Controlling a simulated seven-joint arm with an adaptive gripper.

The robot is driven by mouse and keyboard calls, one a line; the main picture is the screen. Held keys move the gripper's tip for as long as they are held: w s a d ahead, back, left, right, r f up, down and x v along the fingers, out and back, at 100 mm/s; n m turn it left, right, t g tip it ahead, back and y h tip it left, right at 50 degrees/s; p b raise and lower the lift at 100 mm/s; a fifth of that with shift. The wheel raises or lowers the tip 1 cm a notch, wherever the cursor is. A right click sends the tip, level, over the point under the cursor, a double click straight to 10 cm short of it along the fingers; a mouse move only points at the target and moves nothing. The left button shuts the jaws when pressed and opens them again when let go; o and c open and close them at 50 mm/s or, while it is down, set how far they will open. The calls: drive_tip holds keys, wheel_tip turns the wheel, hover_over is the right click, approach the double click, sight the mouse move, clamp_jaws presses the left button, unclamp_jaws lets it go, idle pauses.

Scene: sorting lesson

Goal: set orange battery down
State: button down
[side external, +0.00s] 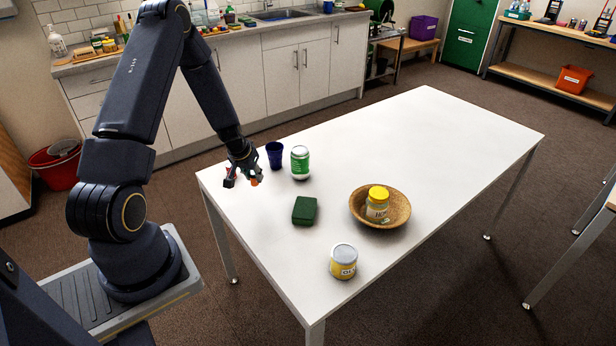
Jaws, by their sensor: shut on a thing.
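The orange battery (254,182) shows as a small orange patch at the tips of my gripper (243,181). My gripper is shut on it, over the far left part of the white table (440,140). The fingers hide most of the battery. I cannot tell whether the battery touches the table top or is held just above it. A small red patch shows by the gripper's left side; I cannot tell what it is.
A blue cup (275,155) and a green-labelled jar (300,162) stand just right of my gripper. A dark green block (304,210), a yellow tin (343,261) and a wooden bowl (404,222) holding a yellow-lidded jar (377,204) are nearer. The table's right part is clear.

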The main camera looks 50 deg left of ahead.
drive_tip(key=w+f, duration=0.1)
drive_tip(key=w+a+f, duration=0.1)
drive_tip(key=f, duration=0.1)
drive_tip(key=shift+w+a, duration=0.1)
drive_tip(key=shift+a, duration=0.05)
drive_tip(key=shift+s+d+x, duration=0.1)
drive_tip(key=shift+s+x, duration=0.05)
drive_tip(key=shift+x, duration=0.75)
drive_tip(key=shift+s+d+x, duration=0.1)
drive_tip(key=shift+s+x, duration=0.05)
drive_tip(key=shift+x, duration=0.75)
drive_tip(key=shift+f, duration=0.25)
drive_tip(key=c, duration=0.9)
unclamp_jaws()
drive_tip(key=shift+c, duration=0.2)
